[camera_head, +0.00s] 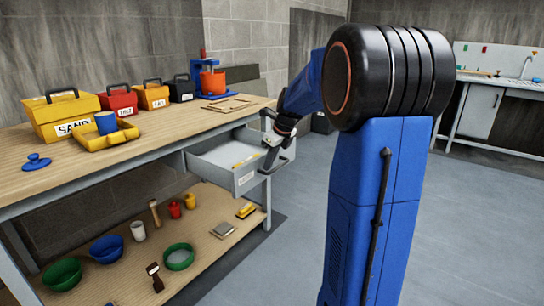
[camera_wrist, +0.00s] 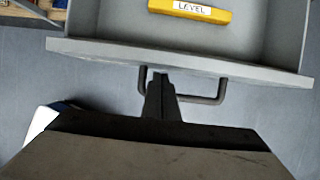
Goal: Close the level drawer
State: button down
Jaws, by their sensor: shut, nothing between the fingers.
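The level drawer (camera_head: 222,163) is a grey drawer pulled out from under the workbench top. In the wrist view its front panel (camera_wrist: 180,62) has a dark bar handle (camera_wrist: 208,98), and a yellow level (camera_wrist: 190,9) labelled LEVEL lies inside. My gripper (camera_head: 270,148) is at the drawer front in the head view. In the wrist view my gripper's fingers (camera_wrist: 161,82) are shut, empty, and close to the front panel within the span of the handle. I cannot tell whether they touch the panel.
The wooden workbench (camera_head: 60,178) holds a yellow SAND box (camera_head: 65,112), red (camera_head: 118,101) and orange (camera_head: 152,96) boxes, and a yellow tray (camera_head: 100,138). Bowls and small tools lie on the lower shelf (camera_head: 120,262). The floor (camera_head: 290,240) in front is clear.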

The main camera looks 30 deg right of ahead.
jog(key=shift+w+f, duration=0.15)
jog(key=shift+f, duration=0.3)
jog(key=shift+a, duration=0.1)
